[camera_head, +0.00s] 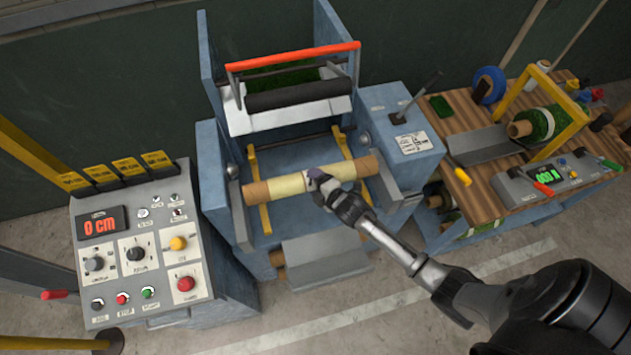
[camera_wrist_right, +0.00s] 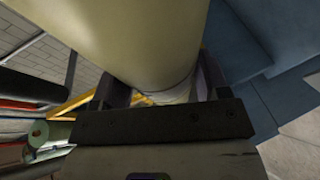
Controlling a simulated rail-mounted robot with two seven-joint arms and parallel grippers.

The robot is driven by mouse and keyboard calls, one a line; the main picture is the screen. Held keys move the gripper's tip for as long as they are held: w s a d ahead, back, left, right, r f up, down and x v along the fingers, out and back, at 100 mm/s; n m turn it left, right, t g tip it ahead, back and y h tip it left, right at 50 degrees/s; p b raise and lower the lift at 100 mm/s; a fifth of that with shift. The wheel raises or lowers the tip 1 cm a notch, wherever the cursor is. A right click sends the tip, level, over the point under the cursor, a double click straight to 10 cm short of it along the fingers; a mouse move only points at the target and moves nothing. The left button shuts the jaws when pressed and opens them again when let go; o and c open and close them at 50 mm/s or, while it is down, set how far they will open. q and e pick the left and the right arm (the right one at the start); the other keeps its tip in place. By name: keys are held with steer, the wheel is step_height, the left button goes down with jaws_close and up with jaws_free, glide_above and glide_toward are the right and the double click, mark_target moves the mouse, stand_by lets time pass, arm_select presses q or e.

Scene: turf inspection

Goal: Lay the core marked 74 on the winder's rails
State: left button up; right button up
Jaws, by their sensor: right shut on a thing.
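A long core (camera_head: 285,187) with a pale yellow middle and brown ends lies crosswise at the winder (camera_head: 216,190). I cannot read a number on it. My right gripper (camera_head: 322,183) is shut on the core right of its middle; the core fills the right wrist view (camera_wrist_right: 135,40) between the dark fingers (camera_wrist_right: 160,88). The winder's yellow rails show as a left rail (camera_head: 264,217) and a right rail (camera_head: 341,140), and the core passes across both. I cannot tell whether it touches them. My left gripper is not in view.
A control panel (camera_head: 125,225) reading 0 cm stands at the left. An orange-red bar (camera_head: 292,56) and dark roller (camera_head: 298,93) sit above the rails. At the right, a wooden bench (camera_head: 485,190) holds a green turf roll (camera_head: 537,124) and a scale-like box (camera_head: 515,187).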

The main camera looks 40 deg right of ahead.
steer(key=shift+f+b, duration=0.95)
steer(key=shift+f, duration=0.6)
step_height(320, 180, down, 2)
steer(key=shift+f+b, duration=0.1)
steer(key=shift+b, duration=0.6)
steer(key=o, duration=1.1)
steer(key=shift+o, duration=0.9)
steer(key=shift+f, duration=0.1)
